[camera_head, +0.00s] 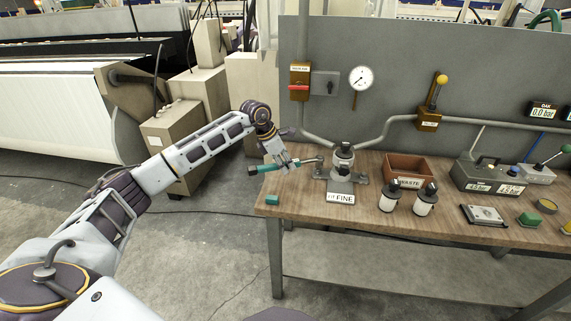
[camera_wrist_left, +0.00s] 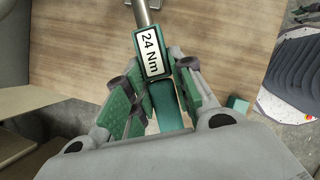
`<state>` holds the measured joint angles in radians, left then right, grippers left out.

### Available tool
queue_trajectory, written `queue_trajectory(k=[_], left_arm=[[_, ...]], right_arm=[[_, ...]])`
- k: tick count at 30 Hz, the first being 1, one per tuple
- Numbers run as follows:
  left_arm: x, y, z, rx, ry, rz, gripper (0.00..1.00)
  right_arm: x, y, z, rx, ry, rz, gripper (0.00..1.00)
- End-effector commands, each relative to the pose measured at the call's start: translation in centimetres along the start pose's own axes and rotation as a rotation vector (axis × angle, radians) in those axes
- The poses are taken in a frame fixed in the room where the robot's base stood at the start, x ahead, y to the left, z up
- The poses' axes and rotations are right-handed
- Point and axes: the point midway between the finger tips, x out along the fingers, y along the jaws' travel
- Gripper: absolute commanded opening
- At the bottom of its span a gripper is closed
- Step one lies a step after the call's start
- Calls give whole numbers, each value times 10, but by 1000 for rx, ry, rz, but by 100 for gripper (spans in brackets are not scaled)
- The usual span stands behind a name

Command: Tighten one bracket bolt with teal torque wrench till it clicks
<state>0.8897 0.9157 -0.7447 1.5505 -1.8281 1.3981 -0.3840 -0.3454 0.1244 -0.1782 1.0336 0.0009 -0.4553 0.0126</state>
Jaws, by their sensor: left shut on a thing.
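The teal torque wrench (camera_head: 262,169) lies roughly level over the left end of the wooden bench. My left gripper (camera_head: 284,164) is shut on its teal handle. In the left wrist view the fingers (camera_wrist_left: 163,83) flank the handle, just behind the wrench's white "24 Nm" label (camera_wrist_left: 152,52). The wrench's steel shaft points right, with its head by the left side of the grey filter bracket (camera_head: 343,168). The bracket stands on the bench with a "FINE" plate (camera_head: 341,197) in front. Whether the head touches a bolt is too small to tell. My right gripper is out of view.
A small teal block (camera_head: 272,200) lies at the bench's (camera_head: 300,207) front left corner. Two white-and-black canisters (camera_head: 390,196) and a brown waste tray (camera_head: 408,163) stand right of the bracket. A grey panel (camera_head: 440,70) with pipes and a gauge (camera_head: 360,77) rises behind.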

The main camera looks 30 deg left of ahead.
Motion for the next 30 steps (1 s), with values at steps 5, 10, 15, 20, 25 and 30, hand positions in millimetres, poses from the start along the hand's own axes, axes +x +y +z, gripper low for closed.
queue_trajectory(k=[5,10,15,20,25,30], left_arm=[[-4,0,2,0,-2,1,0],[-4,0,2,0,-1,1,0],[-4,0,2,0,-1,1,0],[-5,0,2,0,-1,1,0],[-7,0,3,0,-1,1,0],[-8,0,4,0,-1,1,0]], right_arm=[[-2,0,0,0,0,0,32],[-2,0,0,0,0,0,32],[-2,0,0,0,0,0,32],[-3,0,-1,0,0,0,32],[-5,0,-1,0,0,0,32],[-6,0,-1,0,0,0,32]])
